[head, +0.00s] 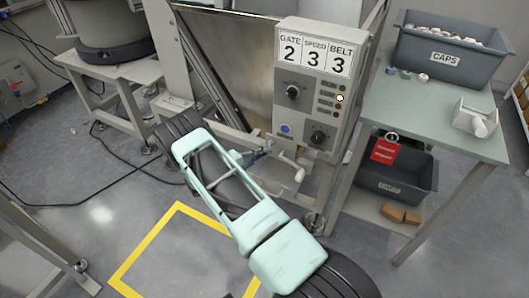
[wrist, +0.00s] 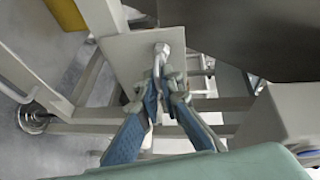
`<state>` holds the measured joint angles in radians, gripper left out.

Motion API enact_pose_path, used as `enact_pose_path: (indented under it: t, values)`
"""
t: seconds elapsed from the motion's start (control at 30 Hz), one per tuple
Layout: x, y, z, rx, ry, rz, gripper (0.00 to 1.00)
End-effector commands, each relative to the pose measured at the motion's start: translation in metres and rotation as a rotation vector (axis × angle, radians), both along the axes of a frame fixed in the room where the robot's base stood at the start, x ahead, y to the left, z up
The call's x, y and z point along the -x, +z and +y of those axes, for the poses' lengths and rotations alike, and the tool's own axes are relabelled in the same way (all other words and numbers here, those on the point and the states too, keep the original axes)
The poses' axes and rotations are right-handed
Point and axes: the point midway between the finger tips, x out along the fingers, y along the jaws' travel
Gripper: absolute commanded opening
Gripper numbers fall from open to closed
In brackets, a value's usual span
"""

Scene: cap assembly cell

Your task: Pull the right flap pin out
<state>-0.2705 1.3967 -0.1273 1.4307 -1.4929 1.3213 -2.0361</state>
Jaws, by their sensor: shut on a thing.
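My gripper (wrist: 163,88) is shut on a pale, bent pin in the wrist view. The pin's rounded upper end (wrist: 161,49) shows beyond the fingertips, in front of a flat light plate (wrist: 130,52). The part between the fingers is mostly hidden, and I cannot tell how deep the pin sits. In the head view my gripper (head: 258,154) is at the low frame under the metal chute, left of a white bent handle (head: 291,167). I cannot tell from the head view whether that is the same piece.
A control box (head: 315,85) with knobs and number cards stands just above and right of my gripper. A side table (head: 425,108) at right carries a grey caps bin (head: 447,60); another bin (head: 397,178) sits below. Open floor with yellow marking (head: 150,243) lies at left.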

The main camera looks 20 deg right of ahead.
Motion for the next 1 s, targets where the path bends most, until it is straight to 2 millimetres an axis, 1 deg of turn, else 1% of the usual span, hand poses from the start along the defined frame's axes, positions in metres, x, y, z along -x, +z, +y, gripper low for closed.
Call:
enact_pose_path:
  t: [0.2, 0.43, 0.67, 0.7, 0.83, 0.87, 1.0]
  values:
    - [0.002, -0.002, 0.002, -0.003, 0.001, 0.003, 0.0]
    - [0.013, -0.002, 0.018, -0.003, 0.003, 0.005, 0.0]
    - [0.015, -0.003, 0.02, -0.006, -0.001, 0.004, 0.0]
    - [0.015, -0.003, 0.02, -0.007, -0.001, 0.005, 0.07]
    - [0.015, -0.003, 0.019, -0.006, -0.002, 0.004, 0.21]
    - [0.015, -0.002, 0.019, -0.005, -0.002, 0.004, 0.22]
    - [0.014, -0.002, 0.019, -0.004, 0.0, 0.002, 0.22]
